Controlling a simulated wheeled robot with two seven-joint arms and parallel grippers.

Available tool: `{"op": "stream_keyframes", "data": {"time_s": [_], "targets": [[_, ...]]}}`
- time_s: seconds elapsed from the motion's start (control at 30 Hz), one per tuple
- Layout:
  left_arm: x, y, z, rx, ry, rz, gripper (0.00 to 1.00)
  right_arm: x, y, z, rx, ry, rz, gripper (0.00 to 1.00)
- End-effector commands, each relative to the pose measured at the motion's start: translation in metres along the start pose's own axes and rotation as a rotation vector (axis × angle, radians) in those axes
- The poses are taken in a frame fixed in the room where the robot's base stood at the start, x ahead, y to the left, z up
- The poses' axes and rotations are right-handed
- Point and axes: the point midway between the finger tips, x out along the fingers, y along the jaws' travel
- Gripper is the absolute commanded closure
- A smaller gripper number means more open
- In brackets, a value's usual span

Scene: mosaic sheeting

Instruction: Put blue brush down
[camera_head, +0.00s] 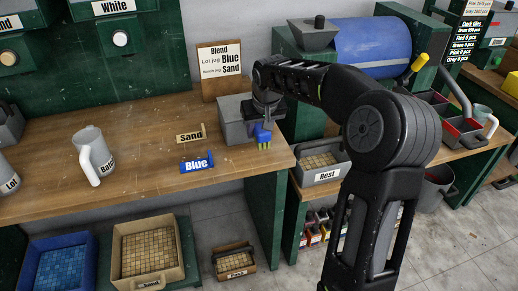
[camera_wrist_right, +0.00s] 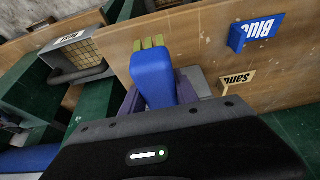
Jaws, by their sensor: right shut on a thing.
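The blue brush (camera_head: 263,134) hangs bristles down below my right gripper (camera_head: 264,118), near the right end of the wooden bench (camera_head: 130,190). Its bristles are yellow-green; whether they touch the bench top is hard to tell. In the right wrist view, the brush's blue body (camera_wrist_right: 152,78) sits between the two fingers of the right gripper (camera_wrist_right: 158,93), which is shut on it. A grey box (camera_head: 232,122) stands just behind and left of the brush. My left gripper is not in view.
A blue sign (camera_head: 196,163) and a Sand sign (camera_head: 190,134) stand left of the brush. A white-handled jug (camera_head: 92,152) stands further left. A Rest bin (camera_head: 320,165) is on the lower bench at right. The bench's front middle is clear.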

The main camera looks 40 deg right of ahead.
Motion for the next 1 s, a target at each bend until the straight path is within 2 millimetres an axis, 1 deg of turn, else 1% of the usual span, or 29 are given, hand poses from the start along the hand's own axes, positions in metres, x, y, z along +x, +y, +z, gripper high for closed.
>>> {"op": "stream_keyframes", "data": {"time_s": [0.03,0.13,0.23,0.53,0.63,0.8,0.9,1.0], "targets": [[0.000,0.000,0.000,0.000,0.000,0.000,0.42,0.009,0.000,0.004,0.000,-0.001,0.000,1.00],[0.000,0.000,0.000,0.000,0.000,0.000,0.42,0.019,0.000,0.008,-0.001,0.001,0.000,1.00],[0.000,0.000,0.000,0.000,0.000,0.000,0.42,0.023,0.000,0.009,-0.001,0.002,0.001,1.00],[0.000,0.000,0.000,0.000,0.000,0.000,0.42,0.025,0.000,0.010,0.000,0.001,0.000,1.00],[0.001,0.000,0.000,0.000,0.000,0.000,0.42,0.035,0.000,0.015,0.000,-0.002,0.000,1.00],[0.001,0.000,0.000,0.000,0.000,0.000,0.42,0.058,0.000,0.025,-0.001,-0.002,0.000,1.00],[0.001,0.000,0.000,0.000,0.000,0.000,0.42,0.064,0.000,0.026,0.000,0.002,0.000,1.00],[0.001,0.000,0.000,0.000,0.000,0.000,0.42,0.064,0.000,0.026,0.000,0.003,0.000,1.00]]}}
